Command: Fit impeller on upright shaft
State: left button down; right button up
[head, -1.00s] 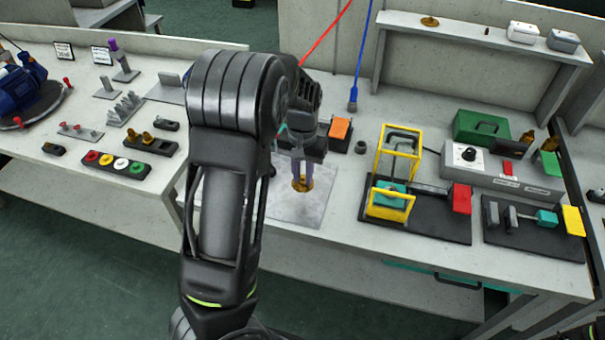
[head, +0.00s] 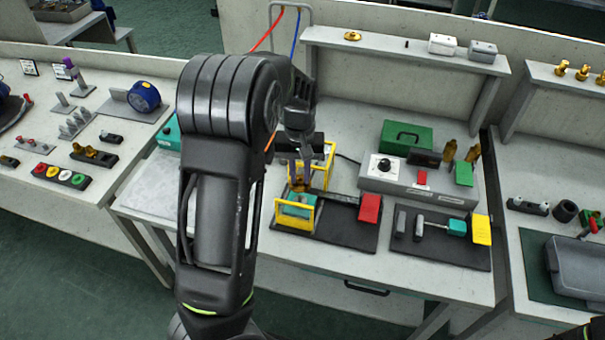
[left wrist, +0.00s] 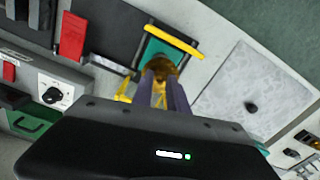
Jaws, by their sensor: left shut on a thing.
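My left gripper (head: 299,165) points down over the yellow-framed fixture (head: 293,216) on the bench. It is shut on a small brass impeller (head: 299,186), which also shows between the fingertips in the left wrist view (left wrist: 161,67). In that view the impeller overlaps the fixture's teal block (left wrist: 152,48); whether they touch, I cannot tell. Several upright grey posts stand on the left bench, one with a purple top (head: 70,67). I cannot tell which upright piece is the task's shaft.
A black base plate (head: 345,235) carries the fixture and a red block (head: 369,208). To its right is a second plate with a yellow block (head: 481,229). A grey control box (head: 415,180) and green case (head: 405,136) stand behind. The pale mat (head: 160,190) has bare room.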

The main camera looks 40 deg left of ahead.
pick_arm(q)
jog(key=shift+d, duration=0.15)
jog(key=shift+s+a, duration=0.1)
jog(key=shift+a, duration=0.15)
jog(key=shift+d, duration=0.1)
jog(key=b, duration=0.5)
send_over(300, 201)
notch_tip(300, 201, down, 5)
jog(key=shift+f, duration=0.75)
jog(key=shift+f, duration=0.25)
dwell(0.8)
jog(key=c, duration=1.2)
grip_release()
jog(key=shift+c, duration=0.2)
